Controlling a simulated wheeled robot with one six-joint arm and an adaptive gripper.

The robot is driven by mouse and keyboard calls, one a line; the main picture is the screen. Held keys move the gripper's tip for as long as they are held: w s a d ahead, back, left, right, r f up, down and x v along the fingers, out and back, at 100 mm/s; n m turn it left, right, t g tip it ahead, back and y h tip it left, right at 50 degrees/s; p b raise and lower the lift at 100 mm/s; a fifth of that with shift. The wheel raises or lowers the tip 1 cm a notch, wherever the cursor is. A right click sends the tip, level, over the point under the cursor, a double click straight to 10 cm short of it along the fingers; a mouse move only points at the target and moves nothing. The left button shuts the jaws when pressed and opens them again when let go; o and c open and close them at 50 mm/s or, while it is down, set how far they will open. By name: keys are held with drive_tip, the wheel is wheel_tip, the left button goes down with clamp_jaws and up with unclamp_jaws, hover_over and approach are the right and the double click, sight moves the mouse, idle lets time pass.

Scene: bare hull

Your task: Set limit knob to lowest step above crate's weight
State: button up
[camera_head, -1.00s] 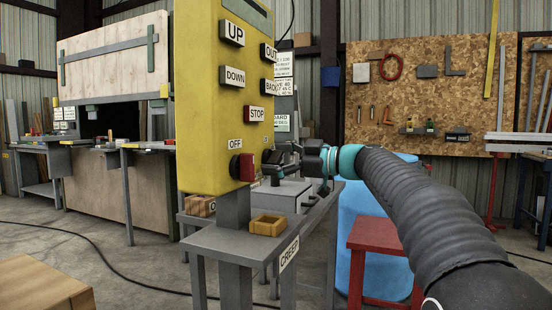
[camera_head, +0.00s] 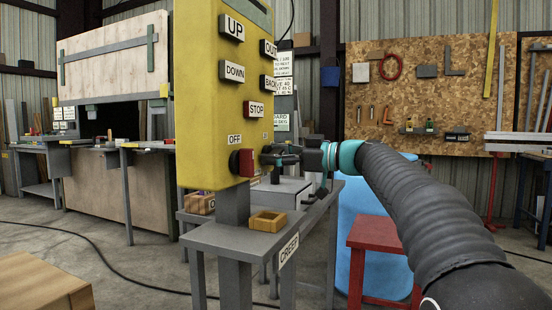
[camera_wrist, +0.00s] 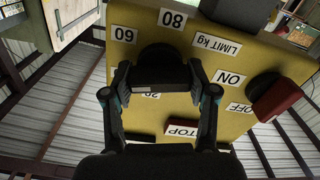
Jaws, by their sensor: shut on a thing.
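The yellow control box (camera_head: 205,100) stands upright, with a red switch (camera_head: 247,163) by its OFF label. In the wrist view, the black limit knob (camera_wrist: 160,58) sits on the yellow face among the labels 60, 80, 20 and LIMIT kg. My gripper (camera_head: 275,157) reaches the box's side face from the right. In the wrist view my gripper (camera_wrist: 161,85) has a finger on each side of the knob and is shut on it. The knob's pointer cannot be made out, so its setting is unclear. I cannot identify the crate or read its weight.
The red switch (camera_wrist: 275,98) stands out close beside the gripper, near ON and OFF. A grey stand (camera_head: 235,240) with a wooden tray (camera_head: 268,222) lies below. A red stool (camera_head: 383,235) and blue barrel (camera_head: 350,210) stand under my arm.

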drive_tip(key=m, duration=0.4)
drive_tip(key=shift+w+m, duration=0.1)
drive_tip(key=shift+m, duration=0.2)
drive_tip(key=m, duration=0.4)
drive_tip(key=shift+m, duration=0.3)
drive_tip(key=o, duration=1.2)
drive_tip(key=shift+c, duration=0.2)
drive_tip(key=shift+d, duration=0.1)
drive_tip(key=v, duration=1.2)
